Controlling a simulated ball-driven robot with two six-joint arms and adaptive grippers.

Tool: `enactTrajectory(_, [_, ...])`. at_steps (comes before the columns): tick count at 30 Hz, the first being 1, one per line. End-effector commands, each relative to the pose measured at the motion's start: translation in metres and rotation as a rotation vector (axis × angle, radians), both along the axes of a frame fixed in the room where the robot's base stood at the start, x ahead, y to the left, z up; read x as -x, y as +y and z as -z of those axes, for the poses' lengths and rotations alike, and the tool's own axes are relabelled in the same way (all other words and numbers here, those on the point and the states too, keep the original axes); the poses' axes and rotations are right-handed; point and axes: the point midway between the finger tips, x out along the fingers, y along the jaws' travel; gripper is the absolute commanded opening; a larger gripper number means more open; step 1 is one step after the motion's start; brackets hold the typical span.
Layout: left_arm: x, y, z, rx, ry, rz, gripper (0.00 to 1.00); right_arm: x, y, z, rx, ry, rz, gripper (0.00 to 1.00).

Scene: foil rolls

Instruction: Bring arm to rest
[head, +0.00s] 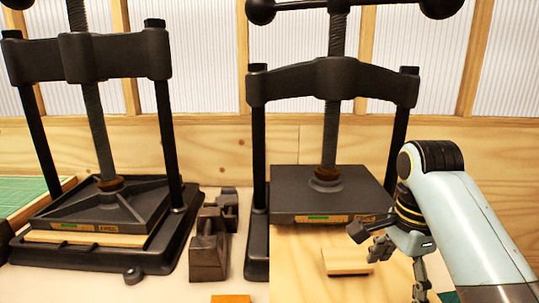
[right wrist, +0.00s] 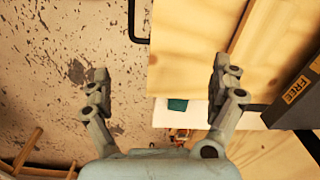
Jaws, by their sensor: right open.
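My right arm comes in from the right edge in the head view, and its gripper (head: 400,268) hangs in front of the right press (head: 329,82). The right wrist view shows that gripper (right wrist: 160,70) with its two fingers spread wide and nothing between them. A small pale wooden block (head: 345,262) lies just left of the gripper in the head view, on a light wooden board (head: 300,287). I cannot tell how high the gripper is above it. My left gripper does not show in either view.
A left press (head: 90,58) holds a board under its platen. Dark metal blocks (head: 208,245) stand between the presses. An orange piece (head: 231,299) lies at the front edge. A green mat (head: 28,203) lies far left. The platen's labelled edge (right wrist: 295,90) is close right in the wrist view.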

Motion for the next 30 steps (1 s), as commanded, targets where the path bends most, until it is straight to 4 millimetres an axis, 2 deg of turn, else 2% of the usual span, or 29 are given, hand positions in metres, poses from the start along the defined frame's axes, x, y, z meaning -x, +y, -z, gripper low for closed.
enactTrajectory(8, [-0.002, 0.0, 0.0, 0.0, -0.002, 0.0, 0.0, 0.052, -0.022, 0.029, 0.041, -0.048, -0.274, 0.94])
enactTrajectory(15, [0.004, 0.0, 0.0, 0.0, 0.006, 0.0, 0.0, 0.12, -0.042, 0.042, 0.118, -0.103, -0.657, 0.94])
enactTrajectory(21, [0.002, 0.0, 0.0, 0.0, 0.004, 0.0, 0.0, 0.172, -0.052, 0.036, 0.194, -0.134, -0.979, 0.94])
enactTrajectory(30, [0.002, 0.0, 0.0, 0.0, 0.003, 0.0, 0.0, 0.229, -0.054, 0.012, 0.289, -0.162, -1.364, 0.94])
